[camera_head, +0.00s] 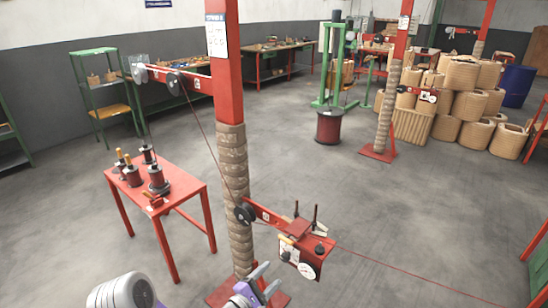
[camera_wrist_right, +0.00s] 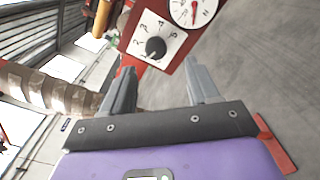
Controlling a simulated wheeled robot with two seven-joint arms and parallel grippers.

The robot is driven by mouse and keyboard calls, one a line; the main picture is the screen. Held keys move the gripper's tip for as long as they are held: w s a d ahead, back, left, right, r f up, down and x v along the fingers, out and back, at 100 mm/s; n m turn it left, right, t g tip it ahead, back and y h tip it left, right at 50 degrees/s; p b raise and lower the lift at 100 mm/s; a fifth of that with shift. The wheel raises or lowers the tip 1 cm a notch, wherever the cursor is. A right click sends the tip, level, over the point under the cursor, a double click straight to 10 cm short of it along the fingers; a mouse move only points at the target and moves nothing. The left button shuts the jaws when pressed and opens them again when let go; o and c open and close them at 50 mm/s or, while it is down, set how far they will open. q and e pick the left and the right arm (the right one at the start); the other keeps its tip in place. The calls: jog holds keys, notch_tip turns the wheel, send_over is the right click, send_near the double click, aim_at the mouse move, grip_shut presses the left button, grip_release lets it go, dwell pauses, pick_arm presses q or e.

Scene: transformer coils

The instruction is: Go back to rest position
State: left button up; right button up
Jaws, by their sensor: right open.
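My right gripper (camera_head: 262,284) is at the bottom centre of the head view, just below the red tensioner box (camera_head: 308,254) on the wrapped red post (camera_head: 236,200). In the right wrist view, its two grey fingers (camera_wrist_right: 158,72) are apart with nothing between them. The box, with its numbered knob (camera_wrist_right: 156,47) and round dial (camera_wrist_right: 193,10), shows just beyond the fingers. I cannot tell the exact gap. My left gripper is not in view; a white and purple arm link of mine shows at the bottom left.
A red table (camera_head: 190,190) with several coil spools stands left of the post. A thin red wire (camera_head: 400,268) runs from the tensioner box to the lower right. A green press (camera_head: 332,80) and stacked tan coils (camera_head: 462,75) stand behind. The middle floor is clear.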

jog(key=s+d+f+m+g+y+p, duration=0.1)
jog(key=s+d+f+m+g, duration=0.1)
jog(key=s+d+f+g, duration=0.6)
jog(key=s+d+f+m+g+y+p, duration=0.1)
jog(key=s+d+f+m+g+y, duration=0.2)
jog(key=d+f, duration=0.45)
jog(key=s+a+f+m+g+y, duration=0.2)
jog(key=s+f+m+g+y, duration=0.1)
jog(key=s, duration=0.5)
jog(key=s+a+f+m+g+y, duration=0.1)
jog(key=s+f+m+g+y, duration=0.25)
jog(key=s, duration=0.35)
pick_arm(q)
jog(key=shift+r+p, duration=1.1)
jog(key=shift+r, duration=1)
pick_arm(e)
jog(key=shift+s+a+r+m+t+y, duration=0.1)
jog(key=shift+s+r+m+t+y, duration=0.5)
jog(key=shift+m, duration=1)
jog(key=shift+s+d+r+m+t+y, duration=0.1)
jog(key=shift+s+r+m+t+y, duration=0.1)
jog(key=shift+r+m+t+y, duration=1.1)
jog(key=shift+s+a+r+m+t+y, duration=0.15)
jog(key=shift+s+r+m+y, duration=0.4)
jog(key=shift+m, duration=1.4)
jog(key=shift+w, duration=0.15)
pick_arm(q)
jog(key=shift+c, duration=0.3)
pick_arm(e)
jog(key=shift+c, duration=0.2)
